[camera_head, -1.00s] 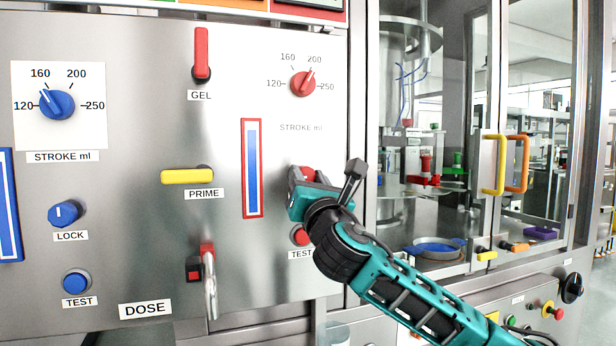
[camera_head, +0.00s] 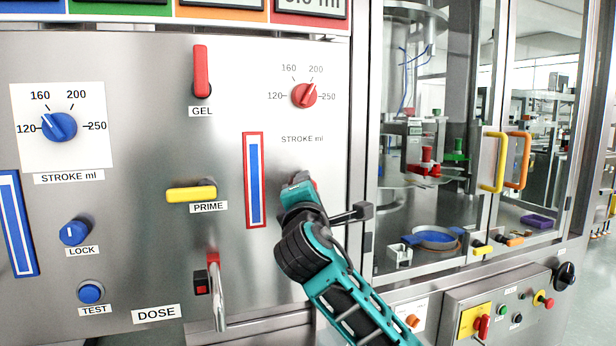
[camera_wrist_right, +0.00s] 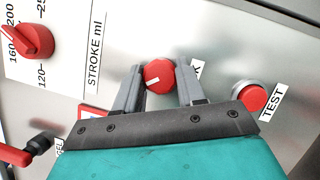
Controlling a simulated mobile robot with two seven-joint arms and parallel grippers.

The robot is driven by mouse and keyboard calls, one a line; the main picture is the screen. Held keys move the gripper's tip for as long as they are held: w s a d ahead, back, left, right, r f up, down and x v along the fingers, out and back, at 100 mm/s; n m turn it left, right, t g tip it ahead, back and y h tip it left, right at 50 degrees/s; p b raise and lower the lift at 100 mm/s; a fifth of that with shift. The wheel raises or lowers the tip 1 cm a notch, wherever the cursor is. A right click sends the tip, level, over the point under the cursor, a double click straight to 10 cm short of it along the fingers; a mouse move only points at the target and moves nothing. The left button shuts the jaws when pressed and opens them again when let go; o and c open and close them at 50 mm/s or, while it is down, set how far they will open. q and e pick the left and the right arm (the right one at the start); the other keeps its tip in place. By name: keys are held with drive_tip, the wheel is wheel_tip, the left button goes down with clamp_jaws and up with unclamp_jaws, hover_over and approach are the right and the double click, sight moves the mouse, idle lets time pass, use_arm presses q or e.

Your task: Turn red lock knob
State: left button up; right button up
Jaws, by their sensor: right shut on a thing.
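The red lock knob (camera_wrist_right: 158,74) sits between the two grey fingers of my right gripper (camera_wrist_right: 158,88) in the right wrist view. The fingers close on it from both sides, and its short white mark points down and to the left. Only the end of its label shows beside it. In the head view my right gripper (camera_head: 299,188) is at the steel panel, below the right STROKE ml dial, and hides most of the knob. My left gripper is not in view.
The red TEST button (camera_wrist_right: 251,96) is close beside the gripper. A red STROKE ml dial (camera_head: 303,95) is above, and a red-framed blue strip (camera_head: 254,180) is to the left. A metal lever (camera_head: 217,295) sticks out lower left.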

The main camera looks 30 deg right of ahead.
use_arm(q)
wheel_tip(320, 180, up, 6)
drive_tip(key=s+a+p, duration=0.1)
drive_tip(key=p, duration=0.6)
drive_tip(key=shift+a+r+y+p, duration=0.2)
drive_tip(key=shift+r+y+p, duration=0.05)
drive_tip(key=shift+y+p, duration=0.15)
use_arm(e)
drive_tip(key=m+g, duration=0.1)
drive_tip(key=m, duration=0.2)
drive_tip(key=m+g+y, duration=0.1)
drive_tip(key=m, duration=0.3)
drive_tip(key=shift+r+g, duration=0.15)
drive_tip(key=shift+g, duration=0.15)
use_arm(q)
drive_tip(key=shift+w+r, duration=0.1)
use_arm(e)
drive_tip(key=shift+m, duration=0.3)
drive_tip(key=o, duration=1.1)
drive_tip(key=shift+c, duration=0.2)
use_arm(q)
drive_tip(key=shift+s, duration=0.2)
